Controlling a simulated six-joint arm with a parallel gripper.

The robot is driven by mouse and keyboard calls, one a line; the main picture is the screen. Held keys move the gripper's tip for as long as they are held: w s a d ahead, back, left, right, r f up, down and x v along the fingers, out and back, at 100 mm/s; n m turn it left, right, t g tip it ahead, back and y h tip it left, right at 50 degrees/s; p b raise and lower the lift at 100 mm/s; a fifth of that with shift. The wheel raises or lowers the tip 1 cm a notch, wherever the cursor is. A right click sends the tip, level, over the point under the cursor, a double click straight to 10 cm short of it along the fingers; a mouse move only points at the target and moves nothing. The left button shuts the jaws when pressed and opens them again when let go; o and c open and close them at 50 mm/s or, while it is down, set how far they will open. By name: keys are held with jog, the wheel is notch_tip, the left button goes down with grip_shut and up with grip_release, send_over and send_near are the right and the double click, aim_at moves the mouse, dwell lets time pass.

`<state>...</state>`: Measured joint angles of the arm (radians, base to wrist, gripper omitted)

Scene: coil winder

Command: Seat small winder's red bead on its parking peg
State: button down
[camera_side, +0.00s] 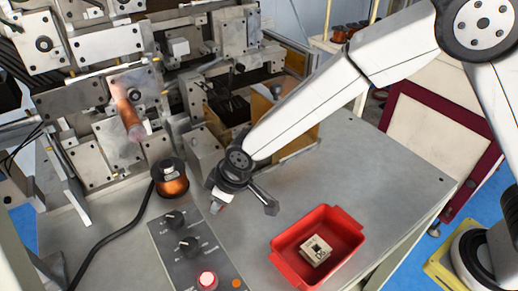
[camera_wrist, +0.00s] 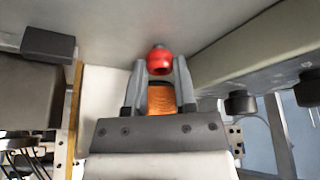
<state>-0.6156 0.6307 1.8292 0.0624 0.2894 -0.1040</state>
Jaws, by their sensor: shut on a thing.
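The red bead (camera_wrist: 159,62) sits between the two fingertips of my gripper (camera_wrist: 159,70) in the wrist view. My gripper is shut on it. A small dark grey piece shows just past the bead; I cannot tell whether it is part of the bead or a peg. In the side view my gripper (camera_side: 216,206) is low over the grey bench, between the copper spool (camera_side: 172,184) and the red tray. The bead is too small to make out there. I cannot pick out the parking peg in either view.
A red tray (camera_side: 336,262) holding a small beige block (camera_side: 315,250) stands to the right. The winder's metal plates (camera_side: 112,92) crowd the back left.

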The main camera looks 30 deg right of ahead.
jog(key=shift+f, duration=0.45)
jog(key=shift+c, duration=1.7)
grip_release()
jog(key=shift+r, duration=0.1)
jog(key=shift+v, duration=3.8)
